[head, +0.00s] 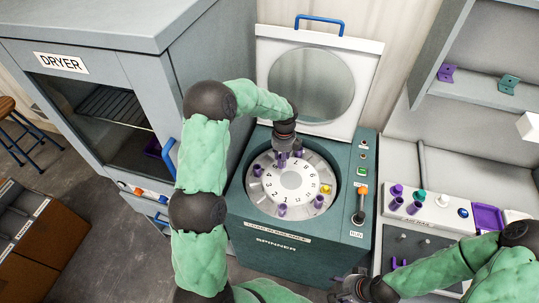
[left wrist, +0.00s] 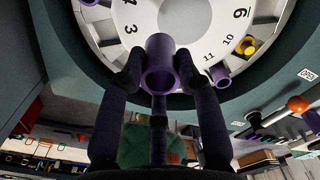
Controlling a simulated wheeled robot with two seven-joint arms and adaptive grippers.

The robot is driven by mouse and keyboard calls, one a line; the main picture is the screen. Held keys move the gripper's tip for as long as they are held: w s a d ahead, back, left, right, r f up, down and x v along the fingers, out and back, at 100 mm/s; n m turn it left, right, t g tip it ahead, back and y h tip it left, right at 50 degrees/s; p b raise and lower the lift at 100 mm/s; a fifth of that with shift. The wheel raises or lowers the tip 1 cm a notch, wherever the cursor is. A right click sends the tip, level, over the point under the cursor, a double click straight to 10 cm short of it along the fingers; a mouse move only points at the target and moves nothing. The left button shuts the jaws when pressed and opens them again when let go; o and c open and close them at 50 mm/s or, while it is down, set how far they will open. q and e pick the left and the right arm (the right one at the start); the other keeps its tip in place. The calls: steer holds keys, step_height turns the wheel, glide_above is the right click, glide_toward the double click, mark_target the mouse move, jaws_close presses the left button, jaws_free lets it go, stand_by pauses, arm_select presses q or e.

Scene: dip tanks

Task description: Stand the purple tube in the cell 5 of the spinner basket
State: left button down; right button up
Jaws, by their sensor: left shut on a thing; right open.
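The spinner basket (head: 291,180) is a white numbered disc with cells around its rim, inside the open teal spinner. My left gripper (head: 282,155) is over the far rim of the basket, shut on a purple tube (head: 281,161). In the left wrist view the purple tube (left wrist: 160,65) is between my left fingers (left wrist: 158,68), with its open end facing the camera. The cell under it is hidden, and I cannot tell whether the tube is in a cell. My right gripper (head: 345,286) is open, near the spinner's front right corner.
Other purple tubes (head: 282,210) and a yellow one (head: 325,188) sit around the basket rim. The raised lid (head: 311,80) stands behind. A lever with an orange knob (head: 361,200) is at right. The dryer (head: 95,90) stands left.

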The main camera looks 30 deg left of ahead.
arm_select(q)
steer(key=w+a+f, duration=0.2)
steer(key=a+f, duration=0.1)
steer(key=w+a+f, duration=0.2)
steer(key=a+f, duration=0.1)
steer(key=a, duration=0.1)
steer(key=w+a+f, duration=0.2)
steer(key=a+f, duration=0.1)
steer(key=shift+a, duration=0.2)
steer(key=shift+a+f, duration=0.1)
steer(key=shift+f, duration=1.45)
steer(key=shift+f, duration=0.2)
steer(key=c, duration=0.9)
jaws_free()
